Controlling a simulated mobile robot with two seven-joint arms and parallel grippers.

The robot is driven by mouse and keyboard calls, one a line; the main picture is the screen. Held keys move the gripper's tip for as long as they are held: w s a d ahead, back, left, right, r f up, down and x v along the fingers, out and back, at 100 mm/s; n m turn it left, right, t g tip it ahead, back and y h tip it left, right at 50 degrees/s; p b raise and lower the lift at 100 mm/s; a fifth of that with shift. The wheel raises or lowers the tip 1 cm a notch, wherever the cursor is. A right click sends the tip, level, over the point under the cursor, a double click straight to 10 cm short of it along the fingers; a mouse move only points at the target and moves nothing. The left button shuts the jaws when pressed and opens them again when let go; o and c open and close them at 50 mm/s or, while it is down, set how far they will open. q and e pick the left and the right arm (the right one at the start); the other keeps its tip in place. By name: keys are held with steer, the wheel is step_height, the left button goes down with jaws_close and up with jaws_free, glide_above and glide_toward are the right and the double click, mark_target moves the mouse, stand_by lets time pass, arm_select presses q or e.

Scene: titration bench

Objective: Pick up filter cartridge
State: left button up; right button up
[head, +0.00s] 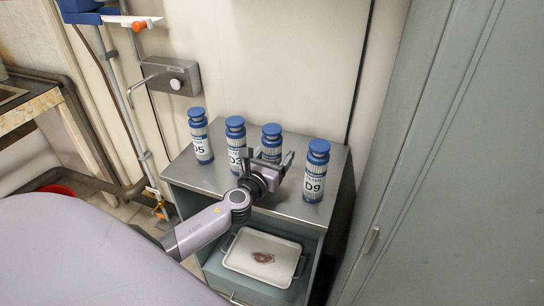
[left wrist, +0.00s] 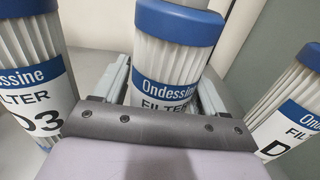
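Several white filter cartridges with blue caps stand upright on the metal cabinet top: D5 (head: 201,136), D3 (head: 236,142), one with its number hidden (head: 271,142), and D9 (head: 316,172). My left gripper (head: 269,157) is open at the cartridge with the hidden number. In the left wrist view its fingers lie on either side of this middle cartridge (left wrist: 178,62), whose lower label is hidden behind the gripper body. I cannot tell whether the fingers touch it. D3 (left wrist: 30,75) stands to the left there, and another cartridge (left wrist: 290,110) to the right. My right gripper is not in view.
The metal cabinet top (head: 290,204) has bare room at its front. A tall grey-green cabinet (head: 410,150) stands close on the right.

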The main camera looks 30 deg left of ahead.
mark_target(276, 125)
arm_select(q)
steer(key=c, duration=0.8)
steer(key=shift+c, duration=0.2)
steer(key=shift+r+p, duration=0.6)
steer(key=shift+r, duration=0.25)
step_height(276, 125, up, 7)
steer(key=p, duration=0.3)
steer(key=shift+r+p, duration=0.15)
steer(key=shift+p, duration=0.25)
step_height(276, 125, up, 11)
